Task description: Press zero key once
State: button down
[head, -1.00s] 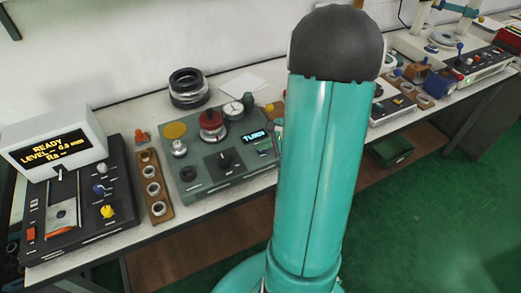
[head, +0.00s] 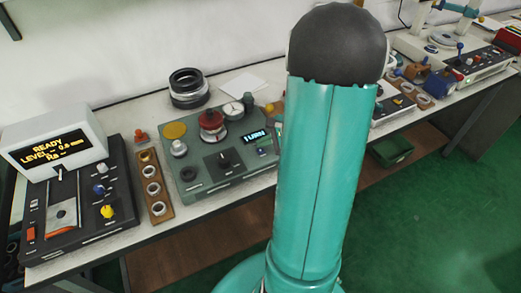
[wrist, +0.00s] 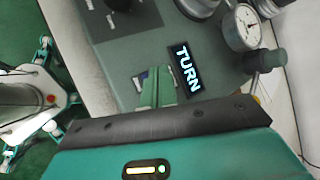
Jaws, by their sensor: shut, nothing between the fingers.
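The green-grey gauge unit (head: 208,188) stands on the bench, left of my arm in the head view. Its small display reads TURN (head: 255,137), and the display also shows in the wrist view (wrist: 186,68). Just below the display in the head view is a small dark bluish patch (head: 262,152), which may be the key. In the wrist view my gripper (wrist: 157,78) is shut and empty, its green fingertips over a small plate (wrist: 140,79) beside the display. The fingers cover the middle of that plate, so the key and any contact cannot be made out.
The unit carries a black knob (head: 224,159), a red-topped part (head: 211,120) and a dial gauge (head: 233,110). A rack of rings (head: 153,182) and a roughness tester (head: 75,215) stand left. Black rings (head: 187,86) are behind. My arm hides the bench's middle.

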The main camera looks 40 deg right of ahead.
aim_at(263, 151)
jog(key=shift+r, duration=2.5)
jog(key=shift+a, duration=0.1)
